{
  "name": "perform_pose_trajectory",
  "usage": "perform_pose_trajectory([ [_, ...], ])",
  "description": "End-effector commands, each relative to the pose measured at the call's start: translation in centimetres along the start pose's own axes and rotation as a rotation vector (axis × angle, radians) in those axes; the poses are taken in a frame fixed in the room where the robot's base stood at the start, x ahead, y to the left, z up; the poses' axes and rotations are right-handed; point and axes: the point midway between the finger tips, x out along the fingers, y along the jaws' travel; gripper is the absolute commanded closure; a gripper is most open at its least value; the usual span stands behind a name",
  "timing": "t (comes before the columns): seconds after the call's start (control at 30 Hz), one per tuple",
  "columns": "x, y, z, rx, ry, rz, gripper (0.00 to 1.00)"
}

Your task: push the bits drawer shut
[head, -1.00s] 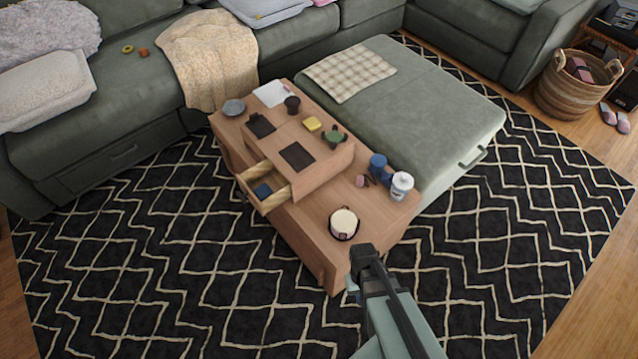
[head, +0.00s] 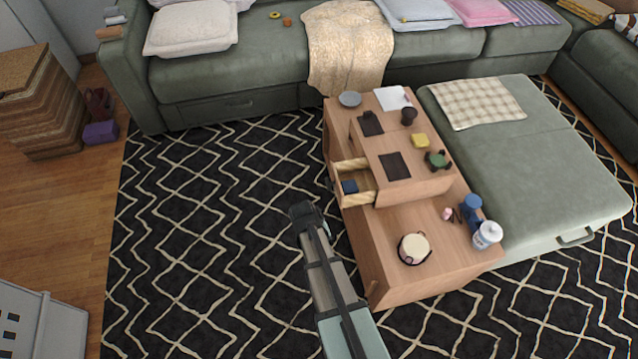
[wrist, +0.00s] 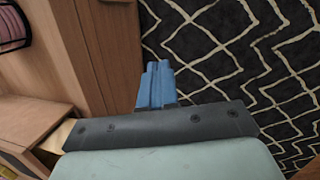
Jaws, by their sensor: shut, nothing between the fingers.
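The bits drawer (head: 354,196) is a light wooden drawer standing open, pulled out to the left from the small wooden box on the coffee table (head: 385,258). A dark blue item (head: 350,186) lies inside it. My gripper (head: 304,212) is left of and in front of the drawer, over the rug and apart from it. In the wrist view my blue fingers (wrist: 157,85) are together and empty, beside the table's side. Part of the wooden box and drawer (wrist: 50,140) shows at the lower left there.
The green sofa (head: 230,80) stands behind. The patterned rug (head: 220,210) left of the table is clear.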

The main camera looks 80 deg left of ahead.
Motion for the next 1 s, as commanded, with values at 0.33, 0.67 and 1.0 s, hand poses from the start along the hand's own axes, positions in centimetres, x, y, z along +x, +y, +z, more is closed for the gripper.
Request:
perform_pose_trajectory([
  [0.33, -6.5, -6.5, -9.8, -0.264, 0.067, 0.148, 1.0],
  [0.67, -12.0, -5.3, -19.4, -0.573, 0.014, 0.367, 1.0],
  [1.0, -13.5, -1.5, -21.5, -1.028, -0.261, 0.543, 1.0],
])
